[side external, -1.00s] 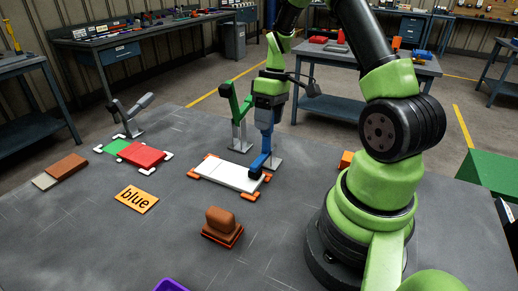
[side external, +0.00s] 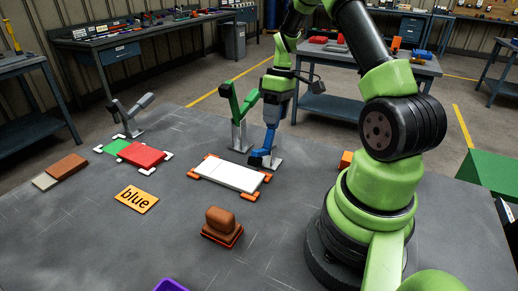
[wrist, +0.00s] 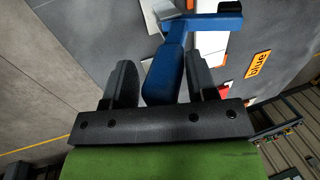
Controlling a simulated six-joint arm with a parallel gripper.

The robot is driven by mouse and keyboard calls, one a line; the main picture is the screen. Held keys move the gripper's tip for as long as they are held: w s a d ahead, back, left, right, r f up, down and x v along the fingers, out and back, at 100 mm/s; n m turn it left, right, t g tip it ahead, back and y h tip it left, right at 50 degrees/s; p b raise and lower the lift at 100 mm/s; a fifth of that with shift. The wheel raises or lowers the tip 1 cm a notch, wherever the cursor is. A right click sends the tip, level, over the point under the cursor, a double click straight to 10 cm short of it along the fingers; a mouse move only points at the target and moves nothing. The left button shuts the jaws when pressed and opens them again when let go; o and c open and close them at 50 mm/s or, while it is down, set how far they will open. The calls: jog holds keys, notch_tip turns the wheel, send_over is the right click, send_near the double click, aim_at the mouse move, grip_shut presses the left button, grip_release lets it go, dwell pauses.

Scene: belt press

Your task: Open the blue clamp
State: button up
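The blue clamp (side external: 271,141) stands on a metal bracket at the far edge of the white board (side external: 230,174). Its arm with the dark pad (side external: 257,160) is raised a little off the board, still leaning toward it. My gripper (side external: 275,122) is above the clamp. In the wrist view the blue handle (wrist: 165,80) lies between the two dark fingers of my gripper (wrist: 162,75), which sit close on both sides of it. Exact finger contact is hard to see. An orange label reading "blue" (side external: 136,199) lies on the table.
A green clamp (side external: 238,105) stands upright just left of the blue one. A grey clamp (side external: 131,113) stands behind the red and green boards (side external: 142,156) at left. A brown stamp-like block (side external: 221,224) is in front. The table between is clear.

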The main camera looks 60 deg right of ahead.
jog(key=shift+d+f, duration=0.75)
jog(key=shift+d, duration=0.2)
jog(key=shift+d+f, duration=0.75)
jog(key=shift+d, duration=0.2)
jog(key=shift+o, duration=1.2)
jog(key=shift+a, duration=0.1)
jog(key=shift+c, duration=0.6)
jog(key=shift+r, duration=0.1)
jog(key=shift+v, duration=0.75)
jog(key=shift+c, duration=0.6)
jog(key=shift+v, duration=2.8)
